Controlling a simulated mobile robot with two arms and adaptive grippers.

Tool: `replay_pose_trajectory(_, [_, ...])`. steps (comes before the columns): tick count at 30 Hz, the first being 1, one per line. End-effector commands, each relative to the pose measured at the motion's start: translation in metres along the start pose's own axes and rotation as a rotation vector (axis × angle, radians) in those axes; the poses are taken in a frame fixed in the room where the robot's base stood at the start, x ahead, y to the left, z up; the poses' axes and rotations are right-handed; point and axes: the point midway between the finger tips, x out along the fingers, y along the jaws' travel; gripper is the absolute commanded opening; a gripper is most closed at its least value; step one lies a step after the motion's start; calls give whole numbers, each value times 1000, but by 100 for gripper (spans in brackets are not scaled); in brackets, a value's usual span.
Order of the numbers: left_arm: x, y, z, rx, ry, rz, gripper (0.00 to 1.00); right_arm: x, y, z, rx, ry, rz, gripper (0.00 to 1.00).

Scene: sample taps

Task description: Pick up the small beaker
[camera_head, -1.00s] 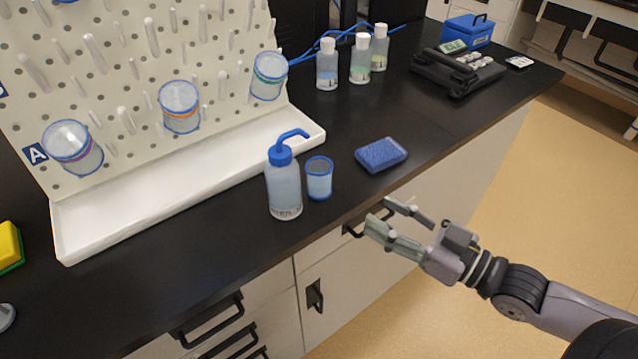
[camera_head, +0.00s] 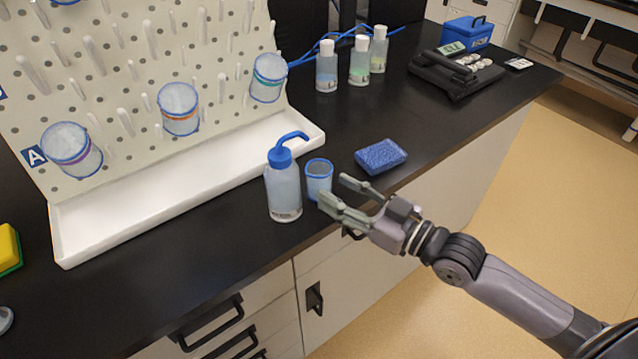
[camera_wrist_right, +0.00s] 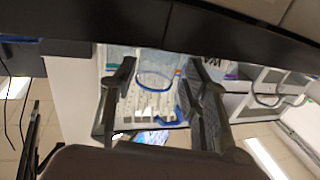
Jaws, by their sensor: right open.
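The small beaker (camera_head: 319,176) is clear with a blue rim and stands upright on the black counter, just right of the wash bottle (camera_head: 284,187). My right gripper (camera_head: 334,192) is open at the beaker's right front side, its fingertips close to it. In the head view one finger overlaps the beaker's lower part, and I cannot tell whether they touch. In the right wrist view the beaker's blue rim (camera_wrist_right: 154,81) shows between the two spread fingers (camera_wrist_right: 160,95). My left gripper is not in view.
A blue sponge (camera_head: 381,157) lies right of the beaker. A white drying rack (camera_head: 110,75) with several hanging beakers and a white tray (camera_head: 190,190) stands behind. Capped bottles (camera_head: 359,62) and a black scale (camera_head: 455,75) are farther back. The counter's front edge is near.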

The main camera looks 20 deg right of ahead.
Motion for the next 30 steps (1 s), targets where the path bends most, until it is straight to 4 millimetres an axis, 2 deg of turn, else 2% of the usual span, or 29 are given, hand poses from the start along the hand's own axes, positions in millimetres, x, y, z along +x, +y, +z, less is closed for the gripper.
replay_pose_trajectory(5, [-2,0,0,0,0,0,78,8,1,-2,-1,2,1,43])
replay_pose_trajectory(16, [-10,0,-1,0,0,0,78,51,2,-5,-1,2,0,43])
replay_pose_trajectory(25, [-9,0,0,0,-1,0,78,54,1,-3,-2,-1,-1,43])
replay_pose_trajectory(30, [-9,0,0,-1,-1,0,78,54,1,-3,-1,0,-1,32])
